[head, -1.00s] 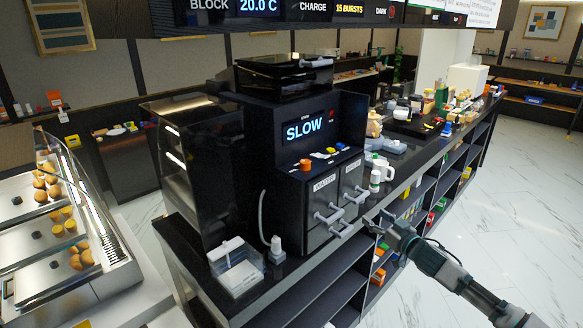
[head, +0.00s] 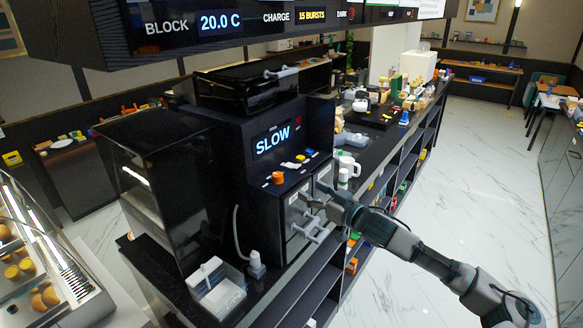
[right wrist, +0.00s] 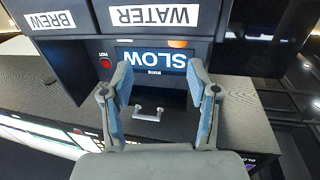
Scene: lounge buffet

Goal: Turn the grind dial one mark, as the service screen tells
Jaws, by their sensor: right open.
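The black machine shows a lit screen (head: 272,142) reading SLOW; it also shows upside down in the right wrist view (right wrist: 152,62). A round orange knob (head: 278,178), which may be the grind dial, sits at the left of the machine's front ledge. No dial marks are readable. My right gripper (head: 322,199) is in front of the upper drawer fronts, to the right of and below the knob, apart from it. In the right wrist view its two fingers (right wrist: 160,85) are spread and empty. My left gripper is not in view.
An overhead board (head: 222,22) reads BLOCK 20.0 C, CHARGE 15 BURSTS, DARK. Yellow, white and blue pieces share the knob's ledge. Drawer handles (head: 314,232) jut out near my gripper. A white bottle (head: 343,179) and mug stand right of the machine.

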